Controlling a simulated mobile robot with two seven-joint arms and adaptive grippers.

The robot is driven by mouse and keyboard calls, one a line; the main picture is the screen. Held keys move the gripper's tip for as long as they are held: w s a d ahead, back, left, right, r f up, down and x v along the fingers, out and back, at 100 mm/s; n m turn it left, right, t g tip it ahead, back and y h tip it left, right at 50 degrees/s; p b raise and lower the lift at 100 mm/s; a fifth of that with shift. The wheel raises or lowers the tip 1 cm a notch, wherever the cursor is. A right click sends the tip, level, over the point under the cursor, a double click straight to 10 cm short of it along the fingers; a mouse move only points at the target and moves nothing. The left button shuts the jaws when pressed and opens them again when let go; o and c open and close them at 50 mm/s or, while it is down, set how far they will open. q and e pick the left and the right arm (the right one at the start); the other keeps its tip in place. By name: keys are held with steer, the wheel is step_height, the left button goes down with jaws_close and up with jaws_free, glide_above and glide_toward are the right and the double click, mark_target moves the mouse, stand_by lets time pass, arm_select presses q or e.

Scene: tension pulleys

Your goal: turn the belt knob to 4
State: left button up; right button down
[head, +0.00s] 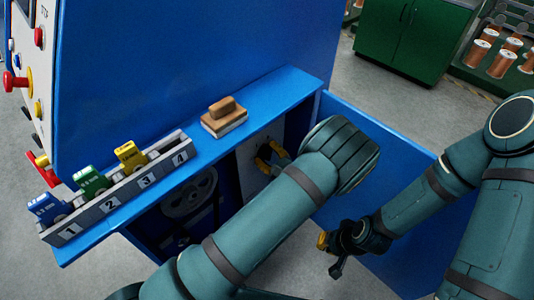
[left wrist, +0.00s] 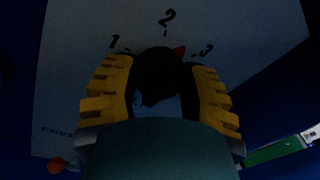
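The belt knob (left wrist: 158,72) is a dark round shape on a pale dial plate in the left wrist view. Numbers 1, 2 and 3 show around it, and its red pointer (left wrist: 180,51) lies between 2 and 3. No 4 is visible. My left gripper (left wrist: 158,92) has one yellow finger on each side of the knob. The dark pads merge with the knob, so I cannot tell whether they press on it. In the head view my left gripper (head: 271,158) is at the pale panel inside the blue cabinet; the knob is hidden there. My right gripper (head: 334,252) is away from the knob.
A blue ledge (head: 255,109) above the opening carries a wooden-handled block (head: 223,117) and a numbered rack (head: 111,206) with blue, green and yellow pieces. A pulley (head: 190,195) sits inside. An open blue door (head: 385,145) stands right of my left forearm.

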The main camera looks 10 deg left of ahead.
arm_select(q)
steer(key=shift+m, duration=0.4)
steer(key=m+p, duration=0.2)
steer(key=shift+r+m, duration=0.1)
steer(key=shift+m, duration=0.2)
steer(key=m+g+p, duration=0.1)
steer(key=m+p, duration=0.1)
steer(key=m, duration=0.2)
steer(key=shift+a, duration=0.1)
steer(key=m+p, duration=0.1)
steer(key=m, duration=0.3)
steer(key=shift+m, duration=0.3)
steer(key=shift+m+g+p, duration=0.4)
steer(key=shift+m+p, duration=0.3)
steer(key=shift+m, duration=1.3)
steer(key=o, duration=1.2)
steer(key=shift+o, duration=0.2)
steer(key=shift+r, duration=0.1)
